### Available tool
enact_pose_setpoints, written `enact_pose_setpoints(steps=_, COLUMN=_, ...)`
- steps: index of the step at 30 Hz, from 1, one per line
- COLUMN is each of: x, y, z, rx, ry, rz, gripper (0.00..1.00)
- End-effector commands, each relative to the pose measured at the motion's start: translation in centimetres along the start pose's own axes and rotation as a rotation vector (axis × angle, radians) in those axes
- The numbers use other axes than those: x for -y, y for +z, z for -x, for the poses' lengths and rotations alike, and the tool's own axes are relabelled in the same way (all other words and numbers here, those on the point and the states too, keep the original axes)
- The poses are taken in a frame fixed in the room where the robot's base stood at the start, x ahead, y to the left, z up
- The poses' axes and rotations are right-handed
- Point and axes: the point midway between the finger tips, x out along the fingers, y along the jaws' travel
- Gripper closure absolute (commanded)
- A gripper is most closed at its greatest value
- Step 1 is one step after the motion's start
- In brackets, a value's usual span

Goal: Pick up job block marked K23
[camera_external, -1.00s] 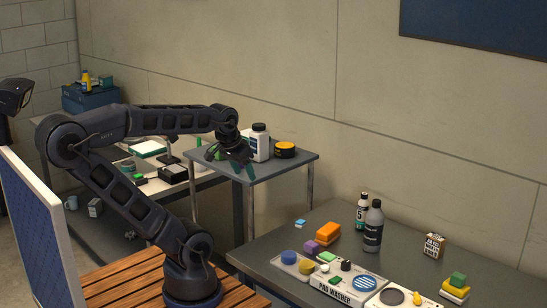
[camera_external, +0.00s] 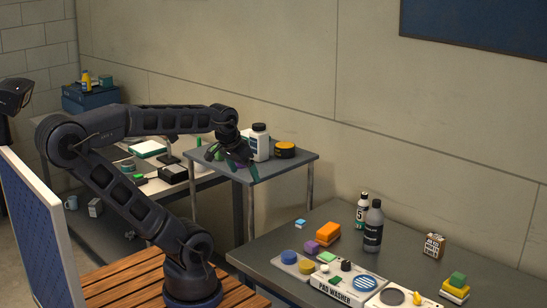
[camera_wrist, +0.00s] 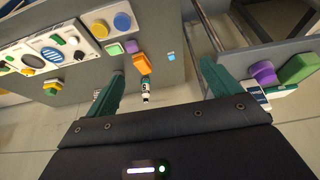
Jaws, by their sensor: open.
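No marking K23 can be read on any block. A tan block with dark printed marks (camera_external: 434,245) stands at the back of the right bench; its lettering is too small to read. A small blue block (camera_external: 301,223) lies at that bench's left part, and it also shows in the wrist view (camera_wrist: 171,56). My gripper (camera_external: 240,163) is open and empty, beside the white bottle at the small raised table, well left of the right bench. In the wrist view its teal fingers (camera_wrist: 162,86) are spread wide with nothing held between them.
The right bench (camera_external: 262,250) holds an orange block (camera_external: 327,233), a purple block (camera_external: 312,247), a grey bottle (camera_external: 373,228) and the pad washer (camera_external: 345,290). A white bottle (camera_external: 260,143) and a black-and-yellow tin (camera_external: 285,150) stand on the raised table (camera_external: 290,164).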

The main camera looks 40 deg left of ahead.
Motion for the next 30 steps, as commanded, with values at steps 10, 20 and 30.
enact_pose_setpoints(steps=10, x=-1.2, y=-4.9, z=-0.4, rx=0.014, ry=0.043, rz=0.003, gripper=0.11)
enact_pose_setpoints(steps=20, x=-4.5, y=-13.8, z=-2.6, rx=0.039, ry=0.097, rz=0.016, gripper=0.11)
enact_pose_setpoints(steps=30, x=-9.8, y=-22.1, z=-7.0, rx=0.066, ry=0.122, rz=0.028, gripper=0.11)
